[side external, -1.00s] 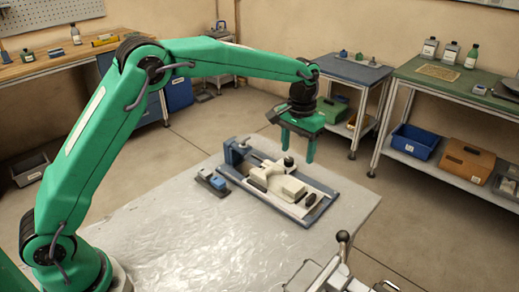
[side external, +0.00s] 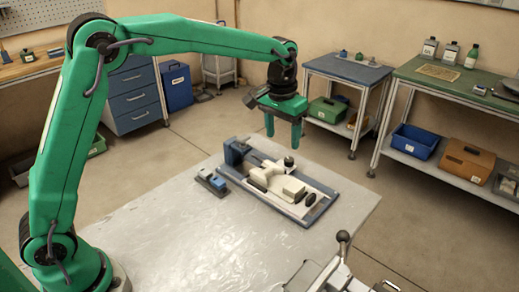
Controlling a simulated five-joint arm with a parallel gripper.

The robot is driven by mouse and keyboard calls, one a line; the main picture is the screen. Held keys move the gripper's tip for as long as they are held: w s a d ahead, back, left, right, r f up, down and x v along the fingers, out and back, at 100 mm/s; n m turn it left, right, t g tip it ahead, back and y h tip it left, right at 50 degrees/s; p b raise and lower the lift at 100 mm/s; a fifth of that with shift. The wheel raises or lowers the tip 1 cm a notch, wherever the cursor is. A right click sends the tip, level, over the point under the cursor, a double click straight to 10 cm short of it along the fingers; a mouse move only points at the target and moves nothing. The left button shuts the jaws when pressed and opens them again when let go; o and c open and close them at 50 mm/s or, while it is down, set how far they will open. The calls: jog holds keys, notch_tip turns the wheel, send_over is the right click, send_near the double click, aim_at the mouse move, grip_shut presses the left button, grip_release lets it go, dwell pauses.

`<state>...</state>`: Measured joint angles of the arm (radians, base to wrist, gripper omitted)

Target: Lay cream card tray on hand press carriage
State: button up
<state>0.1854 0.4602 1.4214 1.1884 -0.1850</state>
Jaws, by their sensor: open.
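My gripper (side external: 283,134) hangs open and empty above the far side of the table, fingers pointing down. Below it lies a low device with a blue-grey base (side external: 330,200), a dark upright block at its left end and a dark knob at the back. Cream parts lie on this base, among them a small raised cream block (side external: 294,187). I cannot tell which cream part is the card tray, or whether it is separate from the device. A metal device with a lever (side external: 343,240) is cut off at the bottom edge; I cannot tell which device is the hand press.
A small blue and grey tool (side external: 212,183) lies left of the low device. The front left of the shiny grey table (side external: 190,245) is clear. Side benches with bottles and bins stand behind, apart from the table.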

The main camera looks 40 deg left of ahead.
jog(key=s+a+r+t, duration=0.1)
jog(key=s+a+r, duration=0.25)
jog(key=s, duration=0.45)
jog(key=s+a+r+t, duration=0.2)
jog(key=s+a+r, duration=0.1)
jog(key=s+r, duration=0.3)
jog(key=s+a+f+t, duration=0.1)
jog(key=s+f, duration=0.1)
jog(key=s, duration=0.5)
jog(key=s+a+f, duration=0.2)
jog(key=s+f, duration=0.1)
jog(key=s, duration=0.5)
jog(key=shift+t, duration=0.4)
jog(key=shift+a, duration=0.1)
